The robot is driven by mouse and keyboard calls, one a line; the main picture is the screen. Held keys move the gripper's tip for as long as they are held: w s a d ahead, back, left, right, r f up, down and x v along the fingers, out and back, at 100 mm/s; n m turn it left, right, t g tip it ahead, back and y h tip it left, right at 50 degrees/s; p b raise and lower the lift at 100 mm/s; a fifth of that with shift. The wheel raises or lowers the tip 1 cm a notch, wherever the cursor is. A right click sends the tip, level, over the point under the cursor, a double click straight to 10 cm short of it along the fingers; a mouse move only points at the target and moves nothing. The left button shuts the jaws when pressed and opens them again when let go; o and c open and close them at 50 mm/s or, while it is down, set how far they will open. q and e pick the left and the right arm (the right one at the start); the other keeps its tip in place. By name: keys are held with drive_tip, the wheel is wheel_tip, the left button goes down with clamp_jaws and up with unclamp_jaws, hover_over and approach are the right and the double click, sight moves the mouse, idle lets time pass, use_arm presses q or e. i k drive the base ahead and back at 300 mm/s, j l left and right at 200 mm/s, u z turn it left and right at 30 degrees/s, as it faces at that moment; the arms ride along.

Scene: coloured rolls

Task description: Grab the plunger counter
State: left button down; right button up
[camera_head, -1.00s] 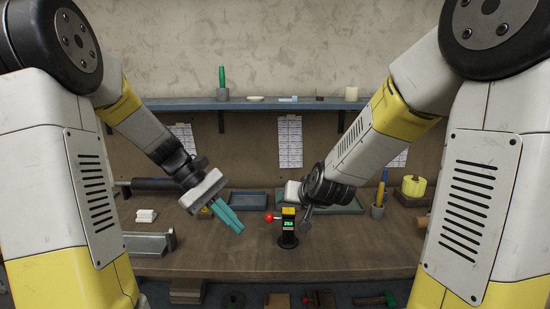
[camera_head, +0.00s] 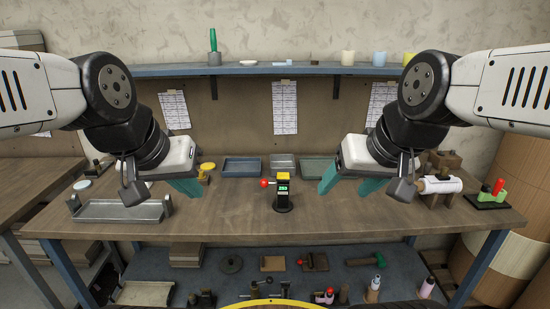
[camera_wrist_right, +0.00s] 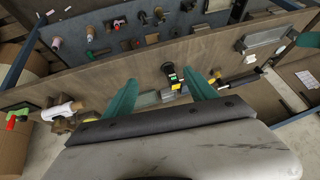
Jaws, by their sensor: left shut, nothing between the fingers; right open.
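The plunger counter (camera_head: 283,197) stands upright on the workbench (camera_head: 240,225), near the middle. It is black with a green lit display, a yellow top and a red ball at its left side. My left gripper (camera_head: 188,189) has teal fingers that are shut and empty, left of the counter and apart from it. My right gripper (camera_head: 347,190) is open and empty, to the right of the counter and apart from it. In the right wrist view the counter (camera_wrist_right: 172,78) shows beyond and between the two spread teal fingers (camera_wrist_right: 163,92).
Trays (camera_head: 243,167) lie along the bench's back. A metal channel piece (camera_head: 120,211) is at the left. A white roll holder (camera_head: 440,185) and a red-and-green item (camera_head: 490,193) stand at the right. The bench in front of the counter is clear.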

sight(283, 205)
drive_tip(key=i+j, duration=0.1)
drive_tip(key=j, duration=0.35)
drive_tip(key=i+j, duration=0.1)
drive_tip(key=j, duration=0.35)
drive_tip(key=i+j, duration=0.1)
drive_tip(key=j, duration=0.35)
drive_tip(key=j+z, duration=0.1)
drive_tip(key=z, duration=0.35)
drive_tip(key=j+z, duration=0.15)
drive_tip(key=z, duration=0.25)
drive_tip(key=j+z, duration=0.1)
drive_tip(key=z, duration=0.35)
drive_tip(key=j+z, duration=0.15)
drive_tip(key=z, duration=0.3)
